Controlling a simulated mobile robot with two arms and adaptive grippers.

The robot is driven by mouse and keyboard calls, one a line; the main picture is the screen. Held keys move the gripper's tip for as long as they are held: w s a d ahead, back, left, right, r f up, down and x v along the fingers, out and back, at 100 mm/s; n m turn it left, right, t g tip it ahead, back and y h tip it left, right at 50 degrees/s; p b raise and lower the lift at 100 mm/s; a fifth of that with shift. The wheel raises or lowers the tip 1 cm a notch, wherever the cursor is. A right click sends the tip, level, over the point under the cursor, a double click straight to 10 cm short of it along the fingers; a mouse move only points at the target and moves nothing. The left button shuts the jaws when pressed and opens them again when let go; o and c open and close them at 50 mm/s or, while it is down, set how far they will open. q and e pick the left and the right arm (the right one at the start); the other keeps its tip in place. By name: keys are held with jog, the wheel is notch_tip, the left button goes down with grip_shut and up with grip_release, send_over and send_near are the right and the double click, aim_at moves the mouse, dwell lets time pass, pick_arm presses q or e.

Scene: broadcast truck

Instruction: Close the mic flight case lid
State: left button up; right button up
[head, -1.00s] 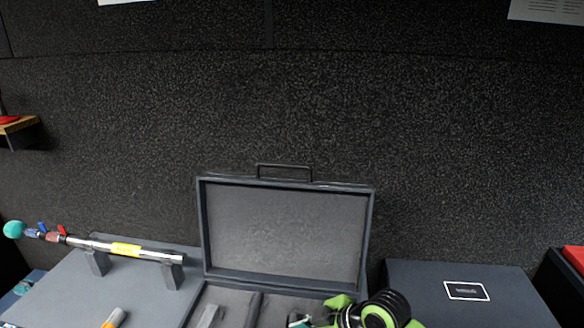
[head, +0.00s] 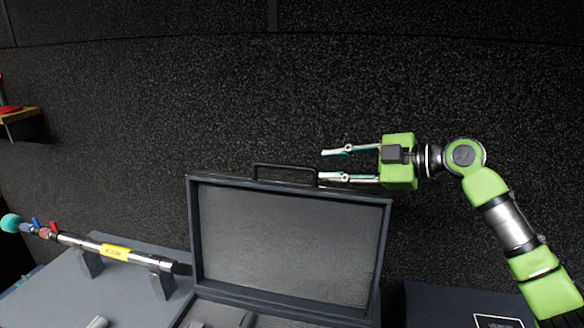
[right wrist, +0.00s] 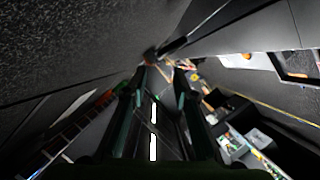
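The mic flight case stands open on the counter in the head view, its grey-lined lid (head: 287,240) upright with a black handle (head: 285,168) on its top edge. Part of the case base (head: 215,312) shows at the bottom of the picture, with something grey in it. My right gripper (head: 334,165) is open, its fingers pointing left at the top edge of the lid, just right of the handle. One finger is above the edge and the other appears at it; I cannot tell whether it touches. In the right wrist view the open fingers (right wrist: 158,85) show dimly. My left gripper is not in view.
A boom pole (head: 115,252) with a teal tip lies on two grey supports left of the case. A dark box (head: 455,305) stands right of the case, under my right arm. A dark textured wall (head: 230,90) rises behind the lid.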

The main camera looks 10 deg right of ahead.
aim_at(298, 167)
jog(key=p+x, duration=0.3)
jog(key=x, duration=0.7)
jog(key=shift+a+p, duration=0.15)
jog(key=shift+p, duration=0.2)
jog(key=shift+w+a+f, duration=0.15)
jog(key=shift+w+a, duration=0.2)
jog(key=shift+a, duration=0.2)
jog(key=shift+w+f, duration=0.1)
jog(key=shift+f, duration=0.05)
jog(key=shift+c, duration=0.2)
grip_shut()
